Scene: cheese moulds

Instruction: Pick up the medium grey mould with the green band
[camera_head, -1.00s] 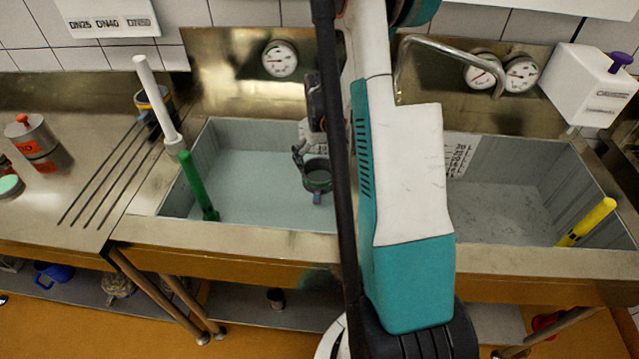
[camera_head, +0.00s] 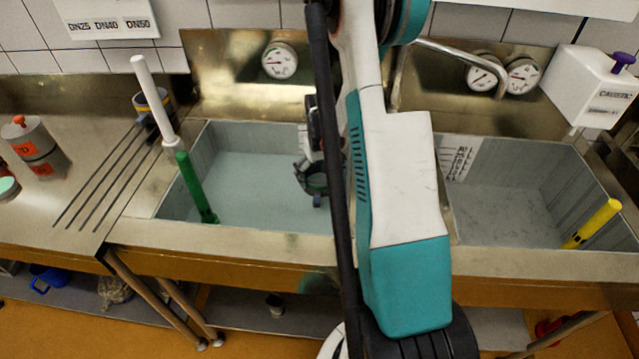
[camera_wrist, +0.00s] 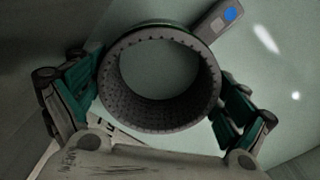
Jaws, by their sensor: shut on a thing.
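A grey round mould (camera_wrist: 166,114) with a perforated inner wall and a dark green band on its far edge fills the middle of the wrist view. A grey tab with a blue dot (camera_wrist: 230,14) sticks out from its upper right. My gripper (camera_wrist: 160,92) is shut on the mould, with green-padded fingers on its left and right sides. In the head view, the mould (camera_head: 318,184) and my gripper (camera_head: 307,172) are over the left basin (camera_head: 250,226), partly hidden by my arm. I cannot tell how high the mould is above the liquid.
A green rod (camera_head: 195,185) leans in the left basin near a white rod (camera_head: 155,100) at its corner. A right basin (camera_head: 500,205) holds a yellow rod (camera_head: 593,223). A tap (camera_head: 460,57) and gauges (camera_head: 279,60) are behind. An orange-marked canister (camera_head: 36,150) stands far left.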

